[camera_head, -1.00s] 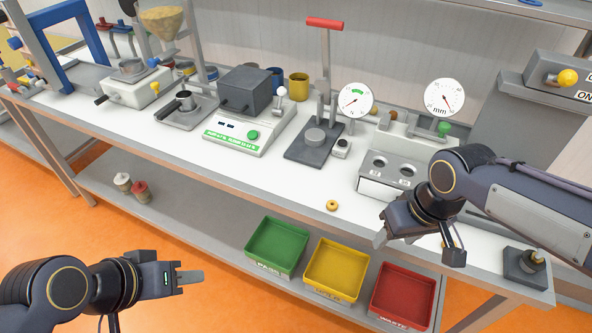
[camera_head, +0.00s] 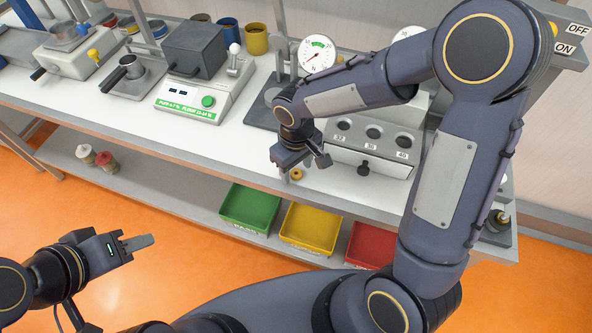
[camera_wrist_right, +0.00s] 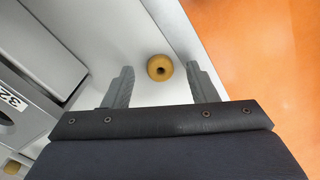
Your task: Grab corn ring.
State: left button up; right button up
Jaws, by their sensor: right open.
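The corn ring (camera_head: 296,174), a small tan-yellow ring with a dark hole, lies on the white bench top near its front edge. In the right wrist view the ring (camera_wrist_right: 159,67) sits between the two finger lines, slightly beyond the tips. My right gripper (camera_head: 291,170) is open and empty, close above the ring; its fingers (camera_wrist_right: 161,84) do not touch it.
A grey box with numbered holes (camera_head: 372,152) stands right of the ring. A second tan piece (camera_wrist_right: 14,167) shows partly at the wrist view's lower left. Green (camera_head: 250,186), yellow (camera_head: 311,209) and red (camera_head: 372,226) trays lie below the bench edge.

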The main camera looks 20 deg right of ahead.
jog(key=shift+f, duration=0.3)
jog(key=c, duration=0.8)
jog(key=shift+r, duration=0.15)
